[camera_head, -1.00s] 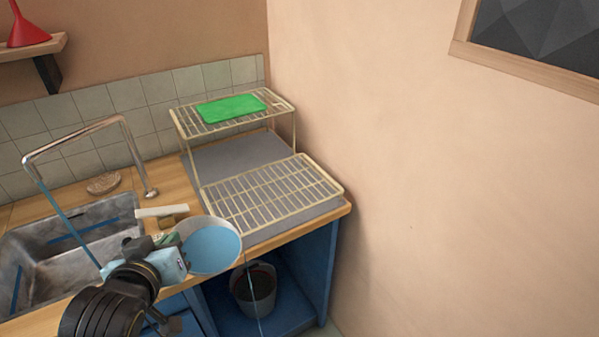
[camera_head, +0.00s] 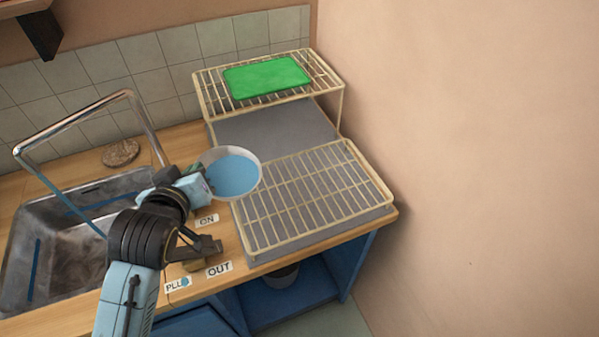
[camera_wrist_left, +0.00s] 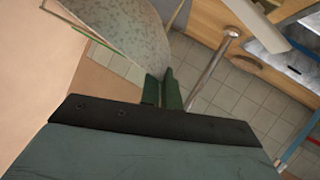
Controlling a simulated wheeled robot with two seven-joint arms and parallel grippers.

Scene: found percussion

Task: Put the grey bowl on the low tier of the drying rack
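The grey bowl (camera_head: 232,174), blue inside, is in the head view, held tilted at the left edge of the drying rack. Its speckled grey side also shows in the left wrist view (camera_wrist_left: 135,38). My left gripper (camera_head: 207,181) is shut on its rim; the fingers show in the wrist view (camera_wrist_left: 163,90). The cream wire drying rack has a low tier (camera_head: 312,195) in front, which is empty, and a raised tier behind. The bowl overlaps the low tier's back left corner in the picture; its exact height is unclear. My right gripper is not in view.
A green board (camera_head: 266,77) lies on the rack's upper tier. A tall metal tap (camera_head: 75,124) and a steel sink (camera_head: 60,240) are at left. A brown sponge-like thing (camera_head: 120,153) lies behind the sink. A wall (camera_head: 460,150) closes the right side.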

